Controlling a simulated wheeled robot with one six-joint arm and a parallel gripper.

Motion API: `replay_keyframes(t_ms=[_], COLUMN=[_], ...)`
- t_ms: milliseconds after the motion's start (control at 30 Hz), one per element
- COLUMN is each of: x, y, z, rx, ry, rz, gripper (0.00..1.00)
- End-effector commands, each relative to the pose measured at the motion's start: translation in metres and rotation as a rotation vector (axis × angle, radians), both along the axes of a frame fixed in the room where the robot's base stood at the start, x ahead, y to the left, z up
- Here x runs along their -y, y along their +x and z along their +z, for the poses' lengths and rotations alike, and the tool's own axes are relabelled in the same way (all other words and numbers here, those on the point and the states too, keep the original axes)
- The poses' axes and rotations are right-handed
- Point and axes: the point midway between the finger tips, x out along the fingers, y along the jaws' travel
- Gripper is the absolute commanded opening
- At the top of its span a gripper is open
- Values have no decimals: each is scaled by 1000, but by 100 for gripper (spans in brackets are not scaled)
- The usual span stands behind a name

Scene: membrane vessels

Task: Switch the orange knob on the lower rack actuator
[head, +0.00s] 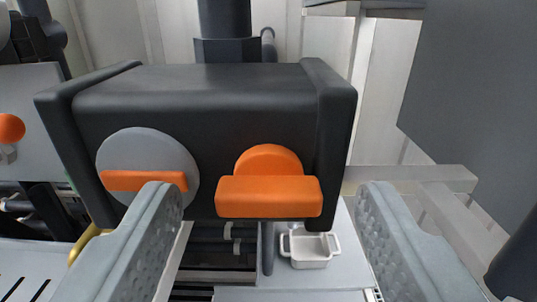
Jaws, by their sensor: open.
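The dark grey actuator box (195,88) fills the middle of the head view. On its front right is the orange knob (268,195), with a round base and a wide bar handle lying level. On its front left is a grey disc (148,150) with a flat orange bar (130,181) across it, also level. My gripper (268,215) is open and empty. Its two grey padded fingers stand left and right of the orange knob, apart from it. The left finger overlaps the lower right of the grey disc in the picture.
A small white tray (309,263) with handles sits below the box on a light surface. A light panel with an orange round part (11,128) is at the far left. A large grey panel (470,95) stands at the right. Light beams run below it.

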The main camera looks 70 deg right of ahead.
Motion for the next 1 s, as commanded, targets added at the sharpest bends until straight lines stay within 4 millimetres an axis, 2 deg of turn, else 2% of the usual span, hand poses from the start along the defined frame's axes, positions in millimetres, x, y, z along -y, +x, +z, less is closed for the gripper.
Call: replay_keyframes(t_ms=[133,467,700,1000], x=[9,10,10,10], y=[3,4,4,4], z=[0,0,0,0], rx=[0,0,0,-30], ry=[0,0,0,-11], rz=[1,1,1,1], gripper=[60,60,15,15])
